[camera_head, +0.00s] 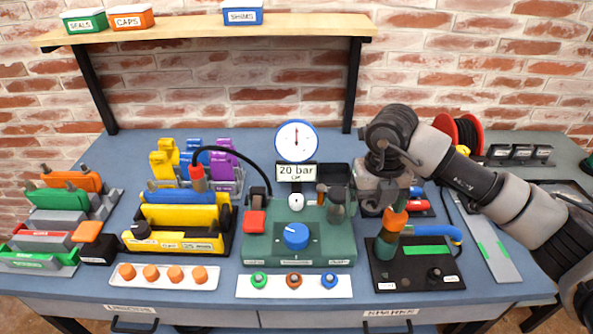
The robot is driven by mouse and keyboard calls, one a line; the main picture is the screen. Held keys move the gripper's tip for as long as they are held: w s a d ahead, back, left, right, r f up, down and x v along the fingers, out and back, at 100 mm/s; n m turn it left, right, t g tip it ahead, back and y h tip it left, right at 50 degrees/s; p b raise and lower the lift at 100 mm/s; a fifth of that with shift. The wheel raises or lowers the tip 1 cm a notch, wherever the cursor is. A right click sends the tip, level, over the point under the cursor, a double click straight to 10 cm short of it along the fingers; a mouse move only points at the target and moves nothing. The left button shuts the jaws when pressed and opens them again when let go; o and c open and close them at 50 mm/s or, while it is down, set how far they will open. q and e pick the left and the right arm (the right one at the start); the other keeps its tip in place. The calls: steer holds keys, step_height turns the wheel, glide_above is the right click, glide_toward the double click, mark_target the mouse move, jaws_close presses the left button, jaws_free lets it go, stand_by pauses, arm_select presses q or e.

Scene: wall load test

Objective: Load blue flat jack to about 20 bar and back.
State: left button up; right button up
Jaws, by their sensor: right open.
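A blue flat jack (180,195) lies along the top of a yellow block (178,216) at left centre. A red coupling (197,178) on a black hose stands at its upper edge. The hose runs to the green pump unit (270,240), which has a blue knob (296,236) and a red lever pad (254,222). Above it are a round gauge (296,141), its needle pointing about straight up, and a sign (297,172) reading "20 bar OK". My right gripper (376,205) is open, pointing down right of the pump, its fingertips partly hidden. My left gripper is out of view.
An orange-topped green fitting (392,235) stands on a black board close to my right gripper. A white strip (294,286) with green, orange and blue caps lies in front of the pump. Orange caps sit on another strip (163,276). A wooden shelf (200,27) overhangs the back.

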steer(key=n+b, duration=0.6)
steer(key=n, duration=0.1)
glide_toward(298, 233)
steer(key=shift+w+p, duration=0.25)
steer(key=shift+p, duration=0.05)
steer(key=f+p, duration=0.1)
steer(key=f, duration=0.9)
steer(key=shift+s+f, duration=0.1)
steer(key=shift+s, duration=0.1)
steer(key=c, duration=0.9)
